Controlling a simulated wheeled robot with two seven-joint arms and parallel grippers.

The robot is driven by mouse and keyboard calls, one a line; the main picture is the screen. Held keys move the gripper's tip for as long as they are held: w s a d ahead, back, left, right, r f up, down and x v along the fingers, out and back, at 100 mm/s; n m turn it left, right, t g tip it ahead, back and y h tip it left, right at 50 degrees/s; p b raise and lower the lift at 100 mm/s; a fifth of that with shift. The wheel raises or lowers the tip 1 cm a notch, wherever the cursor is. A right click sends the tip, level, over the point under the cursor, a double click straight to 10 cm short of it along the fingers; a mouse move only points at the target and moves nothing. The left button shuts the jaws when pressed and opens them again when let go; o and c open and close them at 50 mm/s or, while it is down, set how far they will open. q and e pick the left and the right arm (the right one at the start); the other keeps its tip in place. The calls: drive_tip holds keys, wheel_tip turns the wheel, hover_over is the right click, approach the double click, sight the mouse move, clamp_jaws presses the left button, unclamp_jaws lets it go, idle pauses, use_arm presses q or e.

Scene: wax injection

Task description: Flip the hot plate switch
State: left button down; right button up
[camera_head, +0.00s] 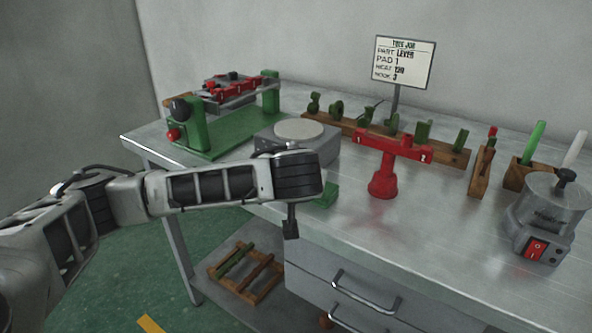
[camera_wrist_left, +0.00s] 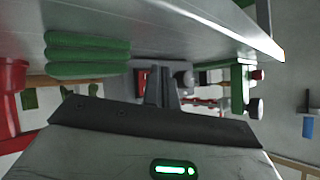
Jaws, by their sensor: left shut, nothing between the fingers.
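The hot plate (camera_head: 322,146) is a grey box with a pale round top near the table's front-left edge. My left arm crosses in front of it and hides most of its front in the head view. In the left wrist view, which looks upside down, a red patch (camera_wrist_left: 143,78), apparently its switch, shows on a grey body just beside my fingers. My left gripper (camera_head: 291,230) is shut and empty, fingers pointing down in front of the table edge. Its fingertips (camera_wrist_left: 161,78) appear close to the red patch; I cannot tell if they touch. My right gripper is out of view.
A green clamp fixture (camera_head: 230,138) stands left of the hot plate. A red stand (camera_head: 385,178) is to its right, with green blocks (camera_wrist_left: 88,55) near the edge. A pot with a red switch (camera_head: 548,215) stands far right. Drawer handles (camera_head: 365,290) project below.

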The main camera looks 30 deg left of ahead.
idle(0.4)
use_arm(q)
drive_tip(key=shift+w+f, duration=0.1)
drive_tip(key=shift+w, duration=0.35)
drive_tip(key=shift+w, duration=0.3)
idle(0.4)
drive_tip(key=shift+s+p, duration=0.15)
drive_tip(key=shift+p, duration=0.2)
drive_tip(key=shift+s+p, duration=0.3)
drive_tip(key=shift+s, duration=0.3)
